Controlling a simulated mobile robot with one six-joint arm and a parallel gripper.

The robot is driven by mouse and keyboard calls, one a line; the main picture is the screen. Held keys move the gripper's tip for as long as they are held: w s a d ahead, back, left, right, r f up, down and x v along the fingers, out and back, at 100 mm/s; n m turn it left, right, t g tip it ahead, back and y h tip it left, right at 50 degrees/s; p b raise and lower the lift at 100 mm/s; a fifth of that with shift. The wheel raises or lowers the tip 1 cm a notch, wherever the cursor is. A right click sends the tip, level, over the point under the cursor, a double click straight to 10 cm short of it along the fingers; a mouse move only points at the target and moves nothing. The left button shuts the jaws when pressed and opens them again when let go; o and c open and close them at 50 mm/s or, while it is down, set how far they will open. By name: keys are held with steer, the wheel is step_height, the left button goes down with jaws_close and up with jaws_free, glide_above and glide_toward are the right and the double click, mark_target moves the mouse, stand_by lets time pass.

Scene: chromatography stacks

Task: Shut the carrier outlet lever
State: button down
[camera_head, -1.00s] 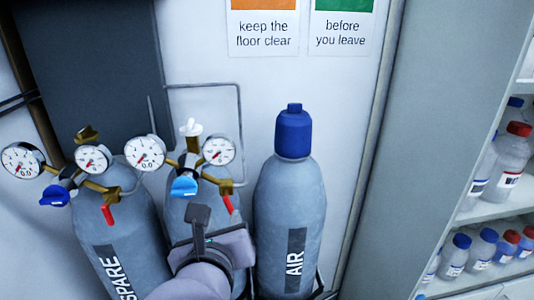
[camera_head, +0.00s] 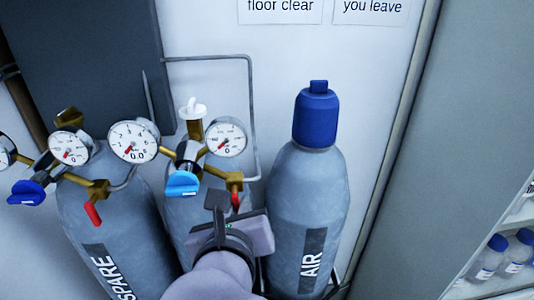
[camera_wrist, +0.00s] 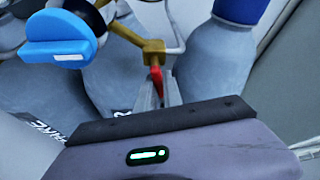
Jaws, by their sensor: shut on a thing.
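A red outlet lever (camera_head: 235,198) hangs down from the brass fitting of the middle cylinder's regulator. In the wrist view, the red lever (camera_wrist: 157,78) sits between the fingertips of my gripper (camera_wrist: 158,92), below the brass block. My gripper (camera_head: 232,206) is shut on it, and its fingers are partly hidden in the head view. The middle grey cylinder (camera_head: 184,215) is largely covered by my arm, so I cannot read its label in the head view.
A blue regulator knob (camera_head: 183,184) is close left of the lever. The SPARE cylinder (camera_head: 135,235), with its own red lever (camera_head: 92,213), stands left. The AIR cylinder (camera_head: 325,200) with a blue cap stands close right. A bottle shelf (camera_head: 500,285) is far right.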

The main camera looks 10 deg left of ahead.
steer(key=shift+a+f+m+y+b, duration=0.15)
steer(key=shift+f+m+y+b, duration=0.1)
steer(key=shift+m+y+b, duration=0.5)
steer(key=shift+s+a+r+m+b, duration=0.1)
steer(key=shift+a+r+m+b, duration=0.1)
steer(key=shift+m+b, duration=0.2)
steer(key=c, duration=1.5)
jaws_free()
steer(key=shift+r, duration=0.1)
